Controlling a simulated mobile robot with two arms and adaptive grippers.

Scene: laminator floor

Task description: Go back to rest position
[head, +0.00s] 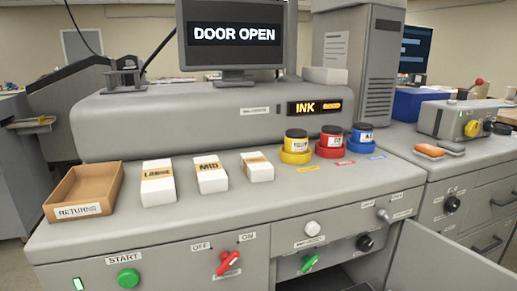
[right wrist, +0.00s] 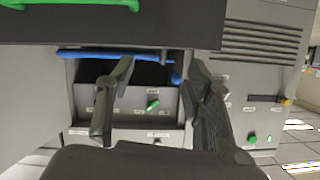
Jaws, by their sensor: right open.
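My right gripper (right wrist: 163,68) shows in the right wrist view with its two dark fingers spread apart and nothing between them. Behind the fingers is an open compartment in a grey machine, with a blue bar (right wrist: 100,54) along its top and a green handle (right wrist: 153,105) on a panel inside. Neither gripper shows in the head view, and my left gripper is in no view. In the head view, the grey laminator console (head: 200,222) stands in front, with a screen (head: 233,34) reading DOOR OPEN and an INK display (head: 314,107).
The open door (head: 440,262) juts out at the lower right. On the console top are a RETURNS tray (head: 84,209), three white boxes (head: 211,178) and yellow, red and blue ink jars (head: 296,146). A second bench with an orange item (head: 429,151) stands right.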

